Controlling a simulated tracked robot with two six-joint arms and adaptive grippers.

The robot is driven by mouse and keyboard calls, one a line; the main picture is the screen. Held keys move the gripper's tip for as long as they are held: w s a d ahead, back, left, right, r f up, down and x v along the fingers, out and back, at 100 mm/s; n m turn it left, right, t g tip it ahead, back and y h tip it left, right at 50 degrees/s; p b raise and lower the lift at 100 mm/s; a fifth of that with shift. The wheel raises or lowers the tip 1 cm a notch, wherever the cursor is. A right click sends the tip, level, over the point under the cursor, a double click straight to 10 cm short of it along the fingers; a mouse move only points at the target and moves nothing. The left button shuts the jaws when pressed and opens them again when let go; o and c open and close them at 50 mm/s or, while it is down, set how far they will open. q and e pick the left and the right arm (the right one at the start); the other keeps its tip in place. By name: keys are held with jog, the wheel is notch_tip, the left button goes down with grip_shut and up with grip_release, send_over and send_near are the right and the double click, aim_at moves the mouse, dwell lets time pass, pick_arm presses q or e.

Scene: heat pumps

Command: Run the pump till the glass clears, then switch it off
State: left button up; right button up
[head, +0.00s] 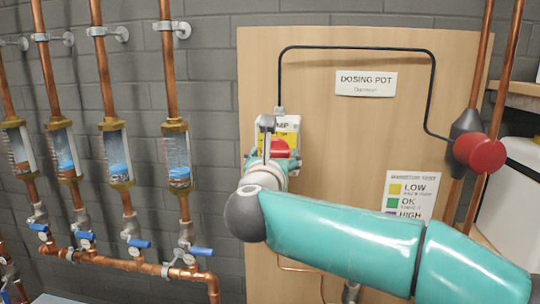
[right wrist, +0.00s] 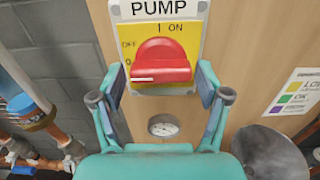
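The pump switch is a red rotary knob (right wrist: 162,62) on a yellow and white plate marked PUMP. Its white mark points left, towards the OFF side. In the head view the red knob (head: 279,148) is partly hidden by my right arm. My right gripper (right wrist: 161,84) is open, with one finger on each side of the knob and small gaps showing. It is also at the switch in the head view (head: 270,158). The nearest sight glass (head: 177,155) holds bluish contents with orange-brown at the bottom. My left gripper is not in view.
Several more sight glasses on copper pipes, such as this one (head: 116,155), line the grey wall. Blue-handled valves (head: 196,251) sit below them.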

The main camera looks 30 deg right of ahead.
jog(key=c, duration=0.9)
jog(key=m+b, duration=0.6)
jog(key=b, duration=0.2)
jog(key=shift+c, duration=0.2)
